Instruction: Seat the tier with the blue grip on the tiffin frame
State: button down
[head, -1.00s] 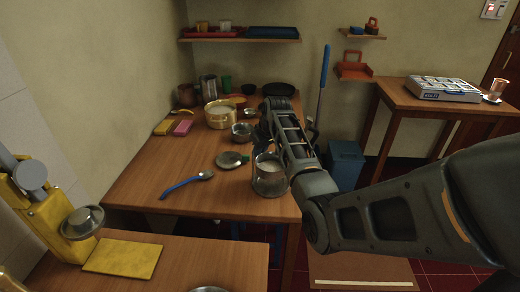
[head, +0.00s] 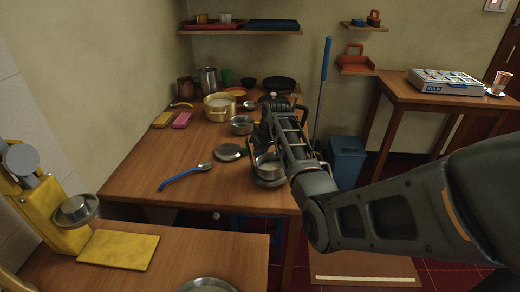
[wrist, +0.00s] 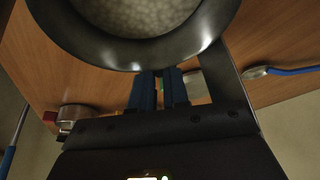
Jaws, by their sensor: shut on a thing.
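A round metal tier (wrist: 100,48) with pale, grainy contents fills the top of the wrist view. My gripper (wrist: 160,92) is shut at its near side, with dark blue pieces side by side between the jaws; I cannot separate the blue grip from the fingers. In the head view the tier (head: 267,163) is at the table's front right edge, partly hidden by my wrist. Round metal below it (head: 268,183) looks like the base of the tiffin frame. I cannot tell whether the tier touches or is seated on it.
A metal lid with a green tab (head: 229,152) and a blue-handled spoon (head: 184,177) lie left of the tier. A small metal bowl (head: 241,125) and a brass pot (head: 219,107) stand behind. A blue bin (head: 346,157) stands right, on the floor.

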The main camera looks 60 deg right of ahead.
jog(key=shift+s+a+f, duration=0.15)
jog(key=shift+a+f, duration=0.05)
jog(key=shift+f, duration=0.25)
jog(key=c, duration=1)
grip_release()
jog(key=shift+r, duration=0.1)
jog(key=shift+c, duration=0.2)
jog(key=shift+d+r, duration=0.1)
jog(key=shift+w+r, duration=0.1)
jog(key=shift+w, duration=0.1)
jog(key=shift+r, duration=0.1)
